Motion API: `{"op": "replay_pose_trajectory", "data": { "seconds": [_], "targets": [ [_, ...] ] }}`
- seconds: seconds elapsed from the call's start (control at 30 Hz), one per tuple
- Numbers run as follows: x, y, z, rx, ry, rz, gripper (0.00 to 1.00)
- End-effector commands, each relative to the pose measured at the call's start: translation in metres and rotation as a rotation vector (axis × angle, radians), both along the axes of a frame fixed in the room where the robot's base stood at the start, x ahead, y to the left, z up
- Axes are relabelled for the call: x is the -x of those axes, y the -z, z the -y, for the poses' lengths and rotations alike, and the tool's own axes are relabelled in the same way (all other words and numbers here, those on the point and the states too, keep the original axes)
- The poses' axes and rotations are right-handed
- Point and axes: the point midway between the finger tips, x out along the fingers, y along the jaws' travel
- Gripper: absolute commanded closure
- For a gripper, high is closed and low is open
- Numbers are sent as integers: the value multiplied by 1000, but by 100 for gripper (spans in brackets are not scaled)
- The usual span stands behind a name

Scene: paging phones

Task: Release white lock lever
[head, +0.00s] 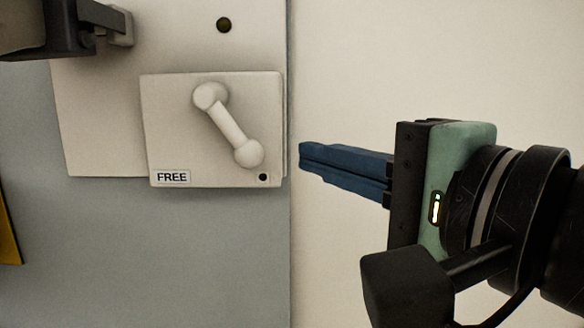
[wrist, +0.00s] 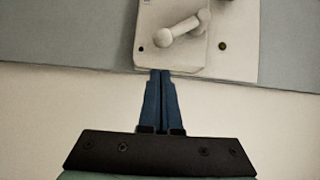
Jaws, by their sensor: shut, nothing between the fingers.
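The white lock lever (head: 228,126) is mounted on a square white plate (head: 165,115) and slants from upper left to lower right, with a rounded knob at each end. A label reading FREE (head: 172,177) is at the plate's lower left, and a black dot (head: 263,177) is at its lower right. My gripper (head: 302,158) has blue fingers, shut together and empty. In the head view it is to the right of the plate, apart from the lever. In the wrist view the fingertips (wrist: 161,72) appear at the plate's edge, with the lever (wrist: 178,33) beyond them; I cannot tell the depth gap.
A larger pale panel (head: 100,140) lies behind the plate, with a dark round spot (head: 224,25) above the lever. A dark grey bracket (head: 75,25) juts out at upper left. A yellow edge (head: 8,230) shows at far left. The cream wall (head: 430,60) at right is bare.

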Motion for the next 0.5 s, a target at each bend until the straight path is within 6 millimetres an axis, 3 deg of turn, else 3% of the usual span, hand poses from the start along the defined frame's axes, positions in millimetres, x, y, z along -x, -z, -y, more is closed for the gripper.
{"op": "replay_pose_trajectory", "data": {
  "seconds": [0.2, 0.5],
  "targets": [
    [-4, 1, -23, 0, 0, 1, 100],
    [-4, 0, -27, -1, 0, 1, 100]
  ]
}}
